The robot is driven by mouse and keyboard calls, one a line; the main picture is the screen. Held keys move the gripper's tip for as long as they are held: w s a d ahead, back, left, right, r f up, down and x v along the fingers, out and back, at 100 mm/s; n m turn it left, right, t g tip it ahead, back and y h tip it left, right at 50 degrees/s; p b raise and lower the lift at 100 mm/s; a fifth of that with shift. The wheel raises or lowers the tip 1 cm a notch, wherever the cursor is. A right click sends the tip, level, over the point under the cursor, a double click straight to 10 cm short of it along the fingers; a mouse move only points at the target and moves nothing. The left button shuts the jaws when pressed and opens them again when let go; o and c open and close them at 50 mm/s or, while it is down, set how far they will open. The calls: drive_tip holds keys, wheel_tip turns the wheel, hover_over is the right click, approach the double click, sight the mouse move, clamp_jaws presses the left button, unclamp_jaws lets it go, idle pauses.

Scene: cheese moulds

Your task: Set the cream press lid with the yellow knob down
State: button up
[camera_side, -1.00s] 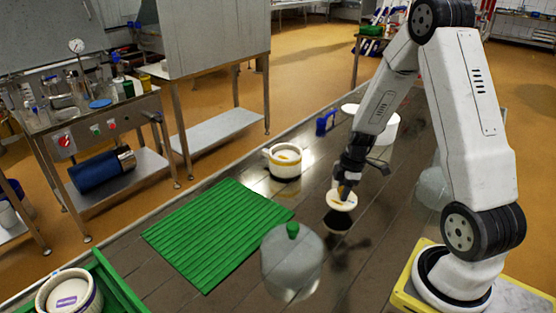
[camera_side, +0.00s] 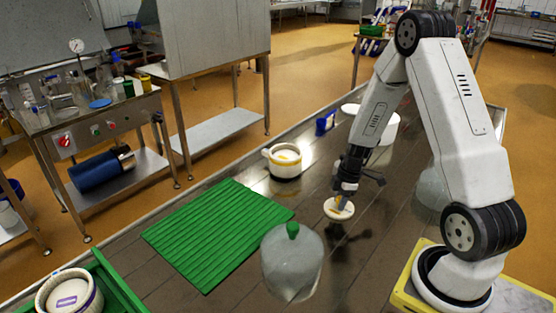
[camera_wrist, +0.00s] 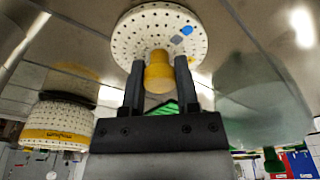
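The cream press lid (camera_side: 338,210) is a round perforated disc held above the dark table, with its shadow just below it. My gripper (camera_side: 345,194) is shut on its yellow knob. In the wrist view the lid (camera_wrist: 150,25) shows its dotted face and a small blue mark, and the yellow knob (camera_wrist: 158,77) sits between the two dark fingers of my gripper (camera_wrist: 159,65). The side view does not show exactly how far the lid is above the table.
A white mould with a yellow band (camera_side: 284,163) stands behind and left. A clear dome with a green knob (camera_side: 292,262) stands front left, near the lid. A green ribbed mat (camera_side: 215,235) lies left. A blue item (camera_side: 326,122) and white round pieces (camera_side: 390,128) are farther back.

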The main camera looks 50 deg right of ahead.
drive_tip(key=o, duration=0.4)
drive_tip(key=shift+r, duration=0.2)
drive_tip(key=shift+s+d+r, duration=0.2)
drive_tip(key=shift+r, duration=1.75)
drive_tip(key=shift+s+d+r, duration=0.25)
drive_tip(key=shift+r, duration=1.75)
drive_tip(key=shift+s+d+r, duration=0.2)
drive_tip(key=shift+r, duration=1.75)
drive_tip(key=s+a+m, duration=0.1)
drive_tip(key=a+m, duration=0.2)
drive_tip(key=a, duration=0.4)
drive_tip(key=a+m+t, duration=0.1)
drive_tip(key=a+m, duration=0.2)
drive_tip(key=a, duration=0.4)
drive_tip(key=s+a+r+m+h, duration=0.1)
drive_tip(key=a+m, duration=0.2)
drive_tip(key=a, duration=0.4)
drive_tip(key=shift+s+a, duration=0.3)
drive_tip(key=shift+a, duration=0.1)
